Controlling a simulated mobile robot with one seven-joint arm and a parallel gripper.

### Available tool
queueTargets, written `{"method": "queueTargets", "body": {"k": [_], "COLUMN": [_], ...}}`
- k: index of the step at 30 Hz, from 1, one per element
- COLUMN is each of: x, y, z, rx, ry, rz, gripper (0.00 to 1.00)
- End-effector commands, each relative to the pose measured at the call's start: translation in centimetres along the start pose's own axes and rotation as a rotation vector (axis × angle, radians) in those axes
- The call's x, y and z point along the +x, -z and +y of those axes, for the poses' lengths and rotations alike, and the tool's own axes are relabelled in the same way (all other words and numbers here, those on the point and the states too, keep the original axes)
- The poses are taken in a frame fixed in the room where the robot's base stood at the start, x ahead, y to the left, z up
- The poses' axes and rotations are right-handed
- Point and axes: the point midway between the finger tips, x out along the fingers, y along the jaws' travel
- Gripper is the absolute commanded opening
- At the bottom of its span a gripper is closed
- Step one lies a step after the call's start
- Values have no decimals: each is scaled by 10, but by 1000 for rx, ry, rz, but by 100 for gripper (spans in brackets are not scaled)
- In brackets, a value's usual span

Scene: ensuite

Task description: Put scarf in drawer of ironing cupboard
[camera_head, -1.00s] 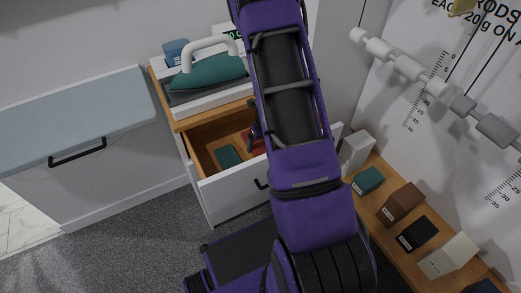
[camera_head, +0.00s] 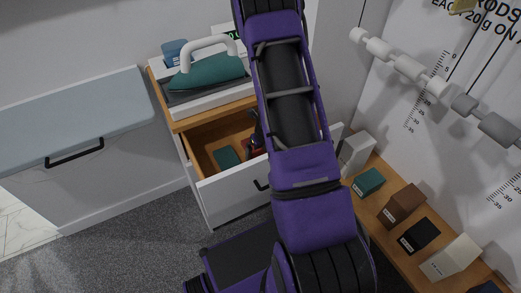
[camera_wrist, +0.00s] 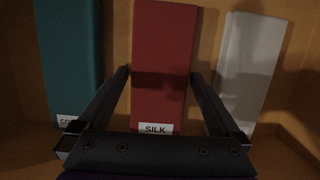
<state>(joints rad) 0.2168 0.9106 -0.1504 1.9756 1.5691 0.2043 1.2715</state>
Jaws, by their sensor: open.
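My gripper (camera_wrist: 160,73) is open inside the pulled-out drawer (camera_head: 237,187) of the ironing cupboard. In the wrist view its two fingers point at a red block-shaped piece (camera_wrist: 162,40) labelled SILK, with one fingertip near each side edge. Whether they touch it I cannot tell. A teal piece (camera_wrist: 68,60) with a partly hidden label lies to the left, and a pale grey piece (camera_wrist: 248,65) to the right. In the head view my arm hides much of the drawer; the teal piece (camera_head: 226,158) shows in it. Nothing I can surely call a scarf is visible.
To the right, a low wooden shelf (camera_head: 386,232) bears several labelled blocks. Hanging rods (camera_head: 410,68) line the right wall. Grey carpet (camera_head: 130,240) is clear in front.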

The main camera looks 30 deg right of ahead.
Motion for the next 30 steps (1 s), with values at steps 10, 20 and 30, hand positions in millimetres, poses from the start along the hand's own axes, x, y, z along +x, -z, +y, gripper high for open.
{"method": "queueTargets", "body": {"k": [10,20,30], "x": [-48,-107,-123], "y": [-3,-2,0], "z": [0,0,0], "rx": [-4,-3,0], "ry": [2,1,0], "rz": [-5,-3,1], "gripper": [100,100,100]}}
